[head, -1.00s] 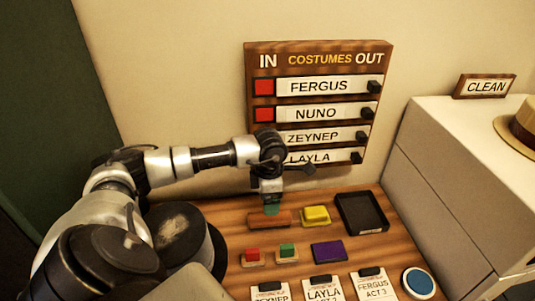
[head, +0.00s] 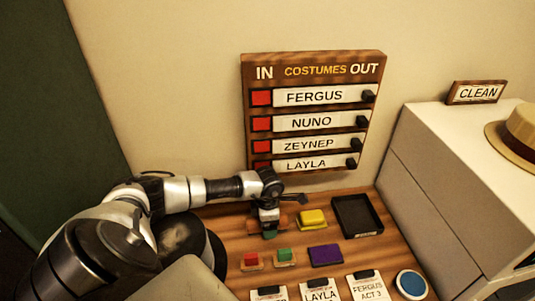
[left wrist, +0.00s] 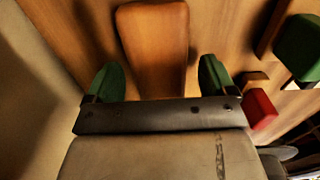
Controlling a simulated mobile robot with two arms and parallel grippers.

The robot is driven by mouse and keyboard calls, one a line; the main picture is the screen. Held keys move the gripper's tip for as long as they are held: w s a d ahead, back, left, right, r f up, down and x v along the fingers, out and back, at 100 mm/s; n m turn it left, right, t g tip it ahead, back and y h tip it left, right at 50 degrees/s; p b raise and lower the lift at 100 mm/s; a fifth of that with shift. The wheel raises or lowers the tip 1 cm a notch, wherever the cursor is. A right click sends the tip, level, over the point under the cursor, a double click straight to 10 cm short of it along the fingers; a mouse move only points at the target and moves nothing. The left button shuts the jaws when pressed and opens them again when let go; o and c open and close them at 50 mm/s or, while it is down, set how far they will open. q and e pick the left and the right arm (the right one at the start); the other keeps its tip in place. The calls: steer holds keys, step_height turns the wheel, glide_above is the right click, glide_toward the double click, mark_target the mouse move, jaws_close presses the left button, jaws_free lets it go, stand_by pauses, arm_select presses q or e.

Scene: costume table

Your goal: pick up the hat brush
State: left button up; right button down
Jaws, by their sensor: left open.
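The hat brush appears to be the orange-brown wooden piece lying on the table; in the left wrist view this hat brush (left wrist: 152,45) lies between and ahead of the fingers. My left gripper (head: 269,233) points down over it in the head view and hides most of it. Its green-tipped fingers are open, one on each side of the wood, in the left wrist view (left wrist: 157,75). I cannot tell whether they touch it. My right gripper is not in view.
A yellow block (head: 312,219) and a black tray (head: 375,232) stand right of my gripper. Red (head: 251,259) and green (head: 285,254) blocks and a purple pad (head: 325,256) lie in front. A dark round thing with a pale patch (head: 178,235) is at left. The name board (head: 312,60) is behind.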

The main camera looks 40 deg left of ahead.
arm_select(q)
steer(key=shift+f, duration=0.3)
steer(key=c, duration=1.1)
steer(key=shift+r, duration=0.1)
